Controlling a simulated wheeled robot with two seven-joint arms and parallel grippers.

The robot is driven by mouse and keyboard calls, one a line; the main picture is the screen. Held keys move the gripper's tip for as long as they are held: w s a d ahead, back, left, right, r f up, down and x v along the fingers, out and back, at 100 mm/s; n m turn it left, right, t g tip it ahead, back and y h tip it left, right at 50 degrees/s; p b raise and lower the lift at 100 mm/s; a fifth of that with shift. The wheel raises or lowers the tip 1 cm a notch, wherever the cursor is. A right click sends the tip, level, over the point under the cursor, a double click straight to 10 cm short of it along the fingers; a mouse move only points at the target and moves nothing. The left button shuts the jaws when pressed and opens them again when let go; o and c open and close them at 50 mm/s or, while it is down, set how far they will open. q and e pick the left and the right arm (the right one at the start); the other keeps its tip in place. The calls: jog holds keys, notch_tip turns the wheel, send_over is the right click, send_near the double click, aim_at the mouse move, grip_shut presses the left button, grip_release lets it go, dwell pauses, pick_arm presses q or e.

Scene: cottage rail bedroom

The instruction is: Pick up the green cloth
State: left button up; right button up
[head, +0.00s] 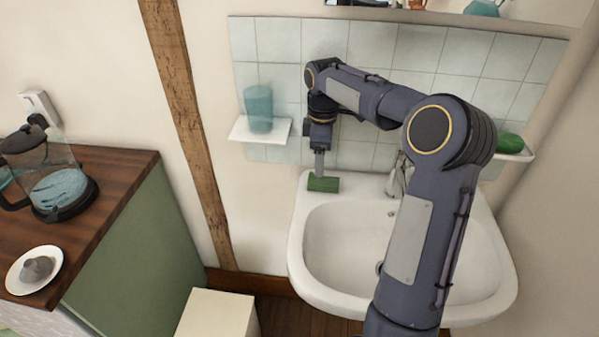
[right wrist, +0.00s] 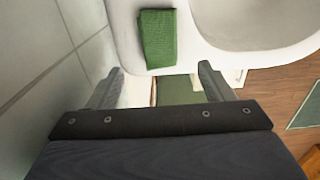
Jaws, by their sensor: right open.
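The green cloth (head: 323,184) lies folded on the back left corner of the white sink (head: 308,228). In the right wrist view the cloth (right wrist: 158,38) lies on the sink rim, ahead of the fingertips and between their lines. My right gripper (head: 319,172) points down, right at the cloth in the head view. In the right wrist view my right gripper (right wrist: 162,72) has its two fingers wide apart with nothing between them. Whether a finger touches the cloth cannot be told. My left gripper does not show.
A faucet (head: 397,178) stands behind the basin. A small shelf (head: 250,135) with a teal cup (head: 258,108) is on the tiled wall close to my right wrist. A green object (head: 509,143) sits on a holder at the right. A wooden counter (head: 110,170) is at the left.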

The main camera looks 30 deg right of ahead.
notch_tip(320, 180, down, 8)
jog(key=shift+w+r, duration=0.1)
jog(key=shift+r, duration=0.15)
jog(key=c, duration=1)
jog(key=shift+c, duration=0.3)
jog(key=shift+r, duration=0.1)
jog(key=shift+r, duration=0.5)
notch_tip(320, 180, up, 2)
jog(key=shift+a+r, duration=0.15)
jog(key=shift+r, duration=0.1)
jog(key=s+a+r+b, duration=0.1)
jog(key=s+a+r, duration=0.7)
jog(key=s, duration=0.3)
jog(key=shift+a+r, duration=0.15)
jog(key=shift+r, duration=0.5)
